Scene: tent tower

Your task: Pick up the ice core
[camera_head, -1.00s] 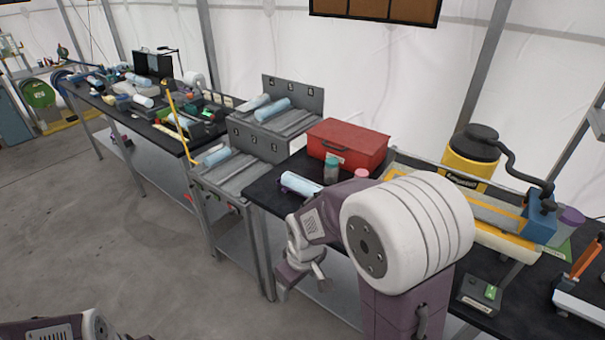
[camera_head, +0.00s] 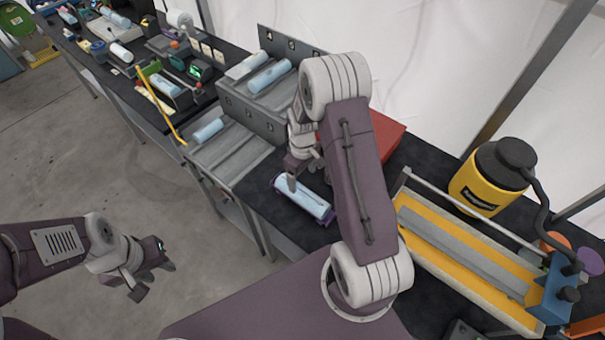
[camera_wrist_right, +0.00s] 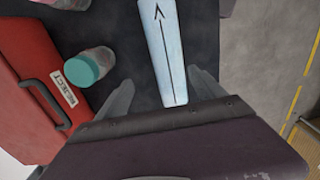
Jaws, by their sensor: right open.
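A pale blue ice core (camera_head: 303,197) lies in a dark cradle on the black bench in the head view. It also shows in the right wrist view (camera_wrist_right: 166,50), with a black arrow drawn along it. My right gripper (camera_head: 296,176) is above the core's upper left end. In the right wrist view its fingers (camera_wrist_right: 160,92) are spread, one on each side of the core's near end, with nothing held. My left gripper (camera_head: 156,282) hangs over the floor at lower left, with its fingers apart and empty.
A red case (camera_head: 387,136) stands behind my right arm, and a teal-lidded jar (camera_wrist_right: 86,67) is beside it. A grey rack (camera_head: 232,160) holds other cores to the left. A yellow-edged trough (camera_head: 465,255) and a yellow drum (camera_head: 482,187) are at right.

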